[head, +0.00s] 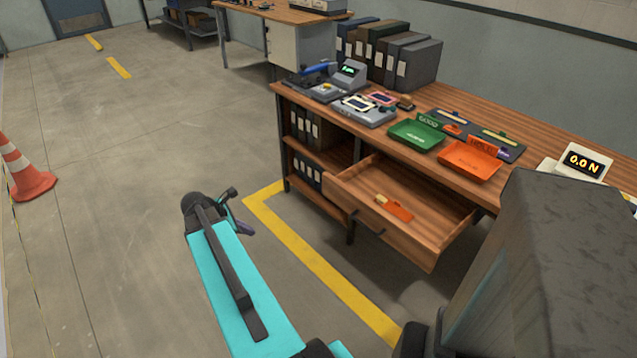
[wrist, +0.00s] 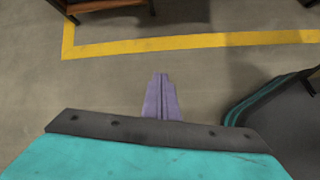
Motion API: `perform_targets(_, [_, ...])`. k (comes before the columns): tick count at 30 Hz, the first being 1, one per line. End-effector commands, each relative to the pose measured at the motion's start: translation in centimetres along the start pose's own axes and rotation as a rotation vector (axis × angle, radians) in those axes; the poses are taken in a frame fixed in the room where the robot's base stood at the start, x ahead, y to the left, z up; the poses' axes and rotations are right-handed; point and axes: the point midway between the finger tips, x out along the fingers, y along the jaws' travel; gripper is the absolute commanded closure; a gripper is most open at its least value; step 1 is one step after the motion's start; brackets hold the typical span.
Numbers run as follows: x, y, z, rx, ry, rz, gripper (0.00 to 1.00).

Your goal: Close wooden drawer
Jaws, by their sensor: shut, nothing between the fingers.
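The wooden drawer (head: 405,245) is pulled out of the front of the wooden workbench (head: 545,152). It has a dark handle (head: 368,223) on its front panel, and an orange item with a tan part (head: 396,208) lies inside it. My gripper (head: 243,228) is to the left of the drawer, apart from it, over open floor. In the wrist view the purple fingers (wrist: 161,98) are together with nothing between them. The drawer is not clearly seen in the wrist view; only dark and wooden parts of furniture show at its top edge.
Binders fill shelves left of the drawer. A yellow floor line (head: 325,268) runs before the bench. A traffic cone (head: 27,168) stands far left; floor between is clear.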

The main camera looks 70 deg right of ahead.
Motion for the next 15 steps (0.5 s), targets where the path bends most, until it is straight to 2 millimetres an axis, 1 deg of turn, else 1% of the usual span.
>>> perform_targets(1, [0.2,1.0,2.6,-0.015,-0.027,0.01,1.0])
perform_targets(2, [0.1,1.4,4.0,-0.031,-0.042,0.014,1.0])
perform_targets(3, [0.0,1.9,6.1,-0.052,-0.066,0.018,1.0])
perform_targets(5, [-0.1,2.6,9.2,-0.084,-0.102,0.022,1.0])
perform_targets(6, [-0.3,3.0,11.2,-0.105,-0.124,0.023,1.0])
perform_targets(8, [-0.5,3.3,14.1,-0.135,-0.158,0.021,1.0])
perform_targets(9, [-0.7,3.5,15.9,-0.152,-0.18,0.018,1.0])
perform_targets(12, [-1.2,3.6,19.5,-0.191,-0.224,0.009,1.0])
perform_targets(15, [-1.5,3.6,21.9,-0.216,-0.252,0.0,1.0])
